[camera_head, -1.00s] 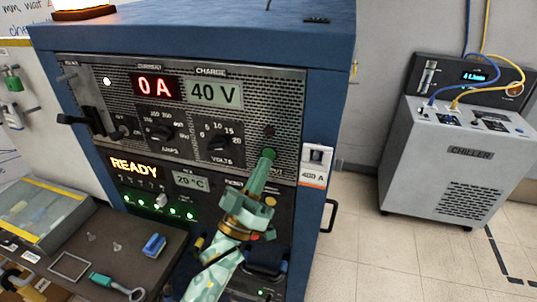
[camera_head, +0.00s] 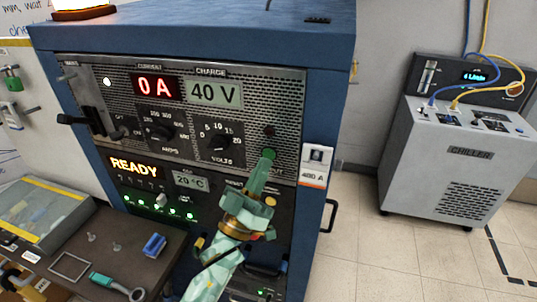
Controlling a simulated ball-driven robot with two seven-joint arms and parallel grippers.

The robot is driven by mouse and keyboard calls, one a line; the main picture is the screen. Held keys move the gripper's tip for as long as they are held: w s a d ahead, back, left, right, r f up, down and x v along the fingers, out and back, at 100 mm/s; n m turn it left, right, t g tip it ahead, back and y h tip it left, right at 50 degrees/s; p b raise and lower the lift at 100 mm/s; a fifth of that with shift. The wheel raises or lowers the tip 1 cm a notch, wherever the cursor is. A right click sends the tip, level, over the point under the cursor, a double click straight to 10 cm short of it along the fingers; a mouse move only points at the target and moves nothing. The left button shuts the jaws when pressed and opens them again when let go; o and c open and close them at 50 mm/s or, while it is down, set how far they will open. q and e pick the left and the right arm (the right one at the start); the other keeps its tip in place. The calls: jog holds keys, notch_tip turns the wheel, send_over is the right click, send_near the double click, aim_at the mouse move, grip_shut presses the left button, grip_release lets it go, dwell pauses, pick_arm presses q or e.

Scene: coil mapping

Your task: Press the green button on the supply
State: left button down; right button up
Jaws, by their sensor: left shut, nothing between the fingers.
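The supply (camera_head: 120,75) is a blue cabinet with a dark mesh front panel. Its displays read 0 A (camera_head: 155,88), 40 V (camera_head: 213,94) and READY (camera_head: 134,167). My left gripper (camera_head: 268,156) is shut and empty, its green fingertips up against the panel below the small dark red lamp (camera_head: 269,131). Green shows right at the fingertips; I cannot tell the button's edge from the fingertips, and the tips cover that spot. My right gripper is not in view.
A dark bench (camera_head: 130,222) at the lower left holds a blue block (camera_head: 154,245), a square frame (camera_head: 70,266) and a teal-handled tool (camera_head: 112,284). A glass-topped case (camera_head: 38,215) stands beside it. A grey chiller (camera_head: 455,165) stands at right, with open floor (camera_head: 375,250) between.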

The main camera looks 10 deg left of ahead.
pick_arm(q)
jog(key=shift+w, duration=0.1)
jog(key=shift+w, duration=0.35)
jog(key=shift+w, duration=0.35)
dwell(0.8)
dwell(0.3)
jog(key=shift+s+p, duration=0.35)
jog(key=shift+s, duration=0.45)
jog(key=s+p, duration=0.2)
jog(key=s, duration=0.3)
jog(key=shift+a, duration=0.1)
